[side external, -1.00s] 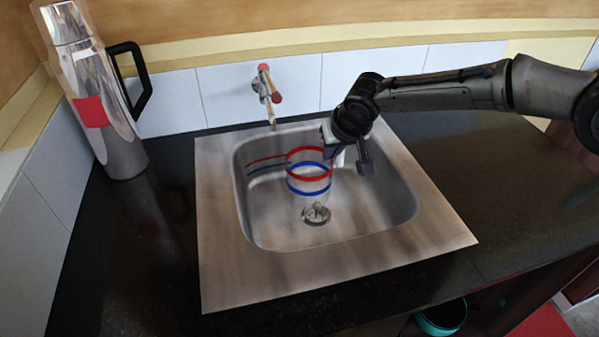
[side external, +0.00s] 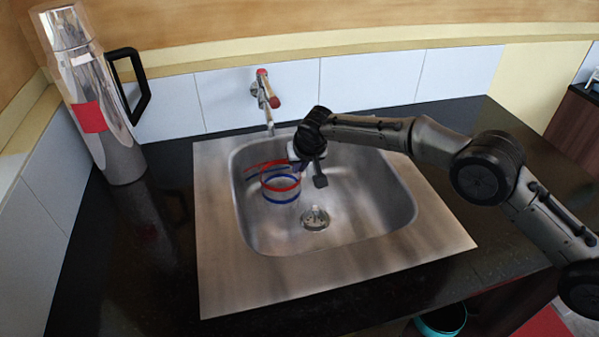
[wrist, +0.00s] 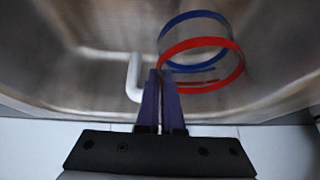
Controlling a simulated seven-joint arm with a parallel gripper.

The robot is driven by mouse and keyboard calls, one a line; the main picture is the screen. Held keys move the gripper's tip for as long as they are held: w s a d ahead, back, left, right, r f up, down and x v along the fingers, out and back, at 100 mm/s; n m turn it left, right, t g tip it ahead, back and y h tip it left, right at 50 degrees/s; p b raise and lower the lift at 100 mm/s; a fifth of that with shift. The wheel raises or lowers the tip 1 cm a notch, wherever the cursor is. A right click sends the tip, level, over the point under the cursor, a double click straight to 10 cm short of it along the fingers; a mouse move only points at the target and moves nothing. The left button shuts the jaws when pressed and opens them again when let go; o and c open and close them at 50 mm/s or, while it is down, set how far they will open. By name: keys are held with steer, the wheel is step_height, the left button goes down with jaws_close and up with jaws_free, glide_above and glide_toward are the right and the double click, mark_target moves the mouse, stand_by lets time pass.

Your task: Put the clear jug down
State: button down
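The clear jug (side external: 281,188) is see-through, with a red band near its top and a blue band below. It shows over the left part of the steel sink (side external: 225,285) in the side view, and upper right of centre in the wrist view (wrist: 201,52). My gripper (side external: 297,168) is at the jug's right upper side. In the wrist view its two purple fingers (wrist: 160,78) are close together at the jug's edge, shut on its wall. The jug's base is hard to see, so I cannot tell whether it touches the sink floor.
The drain (side external: 315,219) lies right of the jug, with bare basin around it. A tap (side external: 265,92) hangs at the back rim. A tall silver flask (side external: 105,115) with a black handle stands on the dark counter at left.

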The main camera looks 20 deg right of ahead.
steer(key=shift+f, duration=0.9)
steer(key=shift+f, duration=0.2)
steer(key=c, duration=1.1)
jaws_free()
steer(key=shift+o, duration=0.2)
steer(key=v, duration=1.2)
steer(key=shift+r, duration=0.1)
